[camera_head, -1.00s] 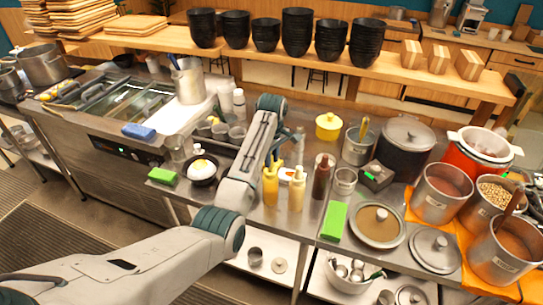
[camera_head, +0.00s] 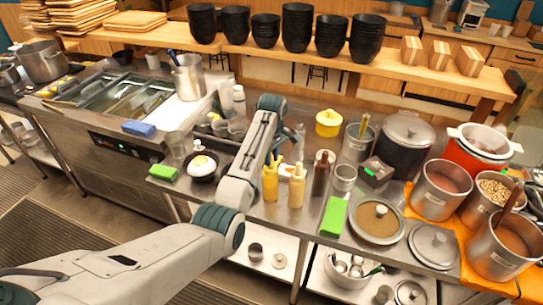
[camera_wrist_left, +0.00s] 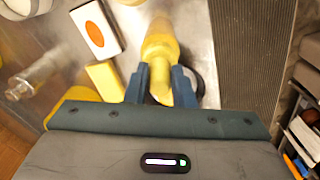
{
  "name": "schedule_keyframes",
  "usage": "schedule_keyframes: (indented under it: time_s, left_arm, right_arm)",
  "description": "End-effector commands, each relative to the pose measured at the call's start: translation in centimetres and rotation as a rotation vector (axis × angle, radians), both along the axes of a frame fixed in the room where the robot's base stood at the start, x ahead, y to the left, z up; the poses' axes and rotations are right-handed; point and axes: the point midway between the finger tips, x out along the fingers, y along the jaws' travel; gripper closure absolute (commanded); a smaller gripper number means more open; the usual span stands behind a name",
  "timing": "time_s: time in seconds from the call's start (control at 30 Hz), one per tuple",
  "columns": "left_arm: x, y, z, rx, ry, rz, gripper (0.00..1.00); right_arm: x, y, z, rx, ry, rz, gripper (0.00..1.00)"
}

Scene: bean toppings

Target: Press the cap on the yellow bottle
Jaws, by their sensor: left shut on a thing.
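The yellow bottle (camera_head: 270,184) stands upright on the steel counter, just right of my left forearm in the head view. In the left wrist view, my left gripper (camera_wrist_left: 160,88) has its two blue fingers shut on the upper part of the yellow bottle (camera_wrist_left: 160,48). The head view shows little of the fingers, and how the cap sits cannot be made out. A paler yellow bottle (camera_head: 297,187) stands close to its right. My right gripper is not in view.
A dark red bottle (camera_head: 321,175) and a metal cup (camera_head: 344,179) stand further right. A green block (camera_head: 333,217) lies near the front edge.

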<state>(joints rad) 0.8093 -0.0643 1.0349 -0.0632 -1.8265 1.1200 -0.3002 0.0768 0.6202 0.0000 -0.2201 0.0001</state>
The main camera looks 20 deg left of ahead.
Motion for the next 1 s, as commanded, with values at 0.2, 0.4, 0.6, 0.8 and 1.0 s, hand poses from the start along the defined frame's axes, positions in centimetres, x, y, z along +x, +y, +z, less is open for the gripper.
schedule_keyframes:
  time_s: [0.2, 0.4, 0.6, 0.8, 1.0]
  left_arm:
    - [0.02, -0.01, -0.23, 0.0, 0.0, 0.0, 0.87]
    - [0.03, -0.01, -0.39, 0.0, -0.001, 0.0, 0.87]
    - [0.03, -0.01, -0.37, 0.0, 0.0, 0.0, 0.53]
    - [0.03, -0.01, -0.37, 0.0, 0.0, 0.0, 0.47]
    - [0.03, -0.01, -0.37, 0.0, 0.0, 0.0, 0.31]
  right_arm:
    - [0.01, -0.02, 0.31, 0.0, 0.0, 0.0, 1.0]
    - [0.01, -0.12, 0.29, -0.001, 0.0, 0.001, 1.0]
    - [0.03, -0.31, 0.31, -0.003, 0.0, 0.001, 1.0]
    - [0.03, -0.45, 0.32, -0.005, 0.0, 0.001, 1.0]
    - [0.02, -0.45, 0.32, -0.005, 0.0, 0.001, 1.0]
